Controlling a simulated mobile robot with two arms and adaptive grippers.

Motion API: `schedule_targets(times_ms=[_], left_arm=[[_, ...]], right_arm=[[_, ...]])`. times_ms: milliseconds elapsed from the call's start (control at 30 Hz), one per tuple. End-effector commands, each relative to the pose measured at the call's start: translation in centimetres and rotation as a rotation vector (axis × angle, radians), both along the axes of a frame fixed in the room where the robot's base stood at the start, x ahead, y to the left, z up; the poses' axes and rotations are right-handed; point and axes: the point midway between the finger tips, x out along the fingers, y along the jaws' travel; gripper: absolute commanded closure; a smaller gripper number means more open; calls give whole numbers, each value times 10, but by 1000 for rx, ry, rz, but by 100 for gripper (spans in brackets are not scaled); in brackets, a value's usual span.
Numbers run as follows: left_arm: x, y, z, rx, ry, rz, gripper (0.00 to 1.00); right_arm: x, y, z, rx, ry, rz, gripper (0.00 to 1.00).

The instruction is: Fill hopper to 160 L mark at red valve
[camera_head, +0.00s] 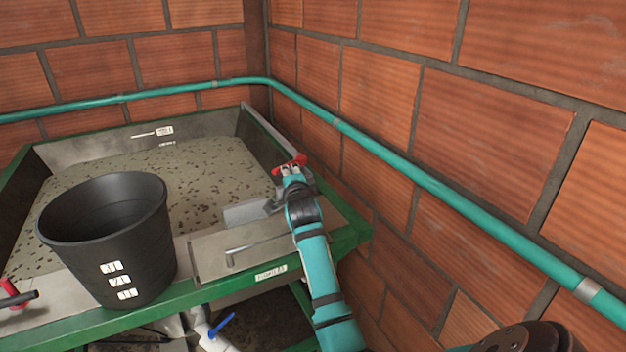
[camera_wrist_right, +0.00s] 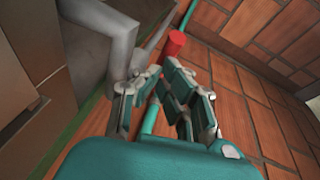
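The hopper (camera_head: 262,288) is a green-framed metal trough with grey walls, holding a speckled grey-brown mass. Small white labels (camera_head: 165,131) sit on its back wall, too small to read. A red valve handle (camera_head: 291,163) is at its right side; its red end (camera_wrist_right: 175,44) shows in the right wrist view. My right gripper (camera_head: 291,173) is at this handle, and in the wrist view (camera_wrist_right: 163,68) its fingers stand a little apart, with the red end just beyond the tips. Contact is unclear. My left gripper is out of view.
A black bucket (camera_head: 108,225) with white labels stands at the hopper's front edge. Another red handle (camera_head: 12,294) is at the far left. A blue-handled white pipe (camera_head: 205,333) is below. A teal pipe (camera_head: 420,180) runs along the brick walls, close to my right arm.

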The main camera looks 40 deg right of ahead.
Motion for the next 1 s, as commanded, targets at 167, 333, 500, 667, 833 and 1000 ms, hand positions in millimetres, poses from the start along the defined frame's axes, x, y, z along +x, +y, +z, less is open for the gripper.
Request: schedule_targets(times_ms=[167,333,500,667,833,1000], left_arm=[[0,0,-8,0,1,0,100],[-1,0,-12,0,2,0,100],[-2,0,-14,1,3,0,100],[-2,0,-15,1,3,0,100],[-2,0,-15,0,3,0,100],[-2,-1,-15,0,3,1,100]], right_arm=[[12,9,-2,5,0,4,100],[19,11,-1,4,0,4,100],[23,12,-1,2,0,4,100],[25,12,-1,0,2,3,100],[25,12,-1,0,2,3,100],[25,12,-1,0,2,3,100]])
